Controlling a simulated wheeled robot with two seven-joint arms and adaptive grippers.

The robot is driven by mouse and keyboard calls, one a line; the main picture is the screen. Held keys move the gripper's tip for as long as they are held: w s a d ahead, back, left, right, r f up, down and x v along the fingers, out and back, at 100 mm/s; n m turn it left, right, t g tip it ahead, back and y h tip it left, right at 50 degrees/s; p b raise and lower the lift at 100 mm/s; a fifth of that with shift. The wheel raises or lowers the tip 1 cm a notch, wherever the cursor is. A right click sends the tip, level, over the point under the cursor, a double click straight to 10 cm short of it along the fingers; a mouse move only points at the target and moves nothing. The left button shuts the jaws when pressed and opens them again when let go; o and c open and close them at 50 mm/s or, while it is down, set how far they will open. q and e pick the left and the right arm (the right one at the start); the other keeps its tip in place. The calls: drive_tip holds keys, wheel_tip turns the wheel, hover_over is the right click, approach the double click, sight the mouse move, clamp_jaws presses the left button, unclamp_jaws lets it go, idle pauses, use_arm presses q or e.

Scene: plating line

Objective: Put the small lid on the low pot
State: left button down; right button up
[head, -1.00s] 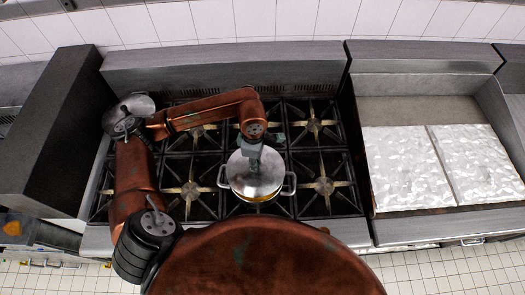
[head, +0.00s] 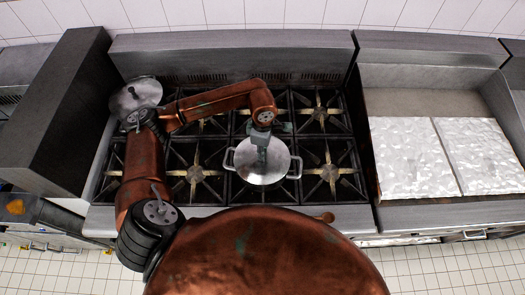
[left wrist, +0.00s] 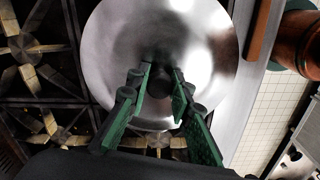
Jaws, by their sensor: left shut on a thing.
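The small lid (head: 272,174) is a shiny silver disc over the low pot (head: 229,162), a silver pot with two side handles on the middle front of the stove. My left gripper (head: 262,150) points down onto the lid's middle. In the left wrist view its green-padded fingers (left wrist: 163,88) close around the lid's dark knob, and the lid (left wrist: 205,35) fills the upper middle. The lid lines up closely with the pot and hides its opening. I cannot tell whether the lid rests on the rim or hangs just above it. My right gripper is out of view.
The black stove grates (head: 325,172) around the pot are mostly free. A round silver thing (head: 140,92) at the back left is partly hidden by my left arm. Two pale textured slabs (head: 415,158) lie at the right. A dark wall (head: 55,120) bounds the left.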

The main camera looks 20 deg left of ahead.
use_arm(q)
drive_tip(key=shift+w+f, duration=0.15)
drive_tip(key=shift+w, duration=0.3)
drive_tip(key=shift+b, duration=0.4)
drive_tip(key=shift+w+f, duration=0.2)
drive_tip(key=shift+d, duration=0.1)
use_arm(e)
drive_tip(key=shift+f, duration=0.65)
use_arm(q)
drive_tip(key=shift+s+b, duration=0.15)
drive_tip(key=shift+b, duration=0.25)
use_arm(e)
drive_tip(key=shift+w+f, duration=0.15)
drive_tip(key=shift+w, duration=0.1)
use_arm(q)
drive_tip(key=shift+s+f, duration=0.1)
drive_tip(key=shift+s, duration=0.2)
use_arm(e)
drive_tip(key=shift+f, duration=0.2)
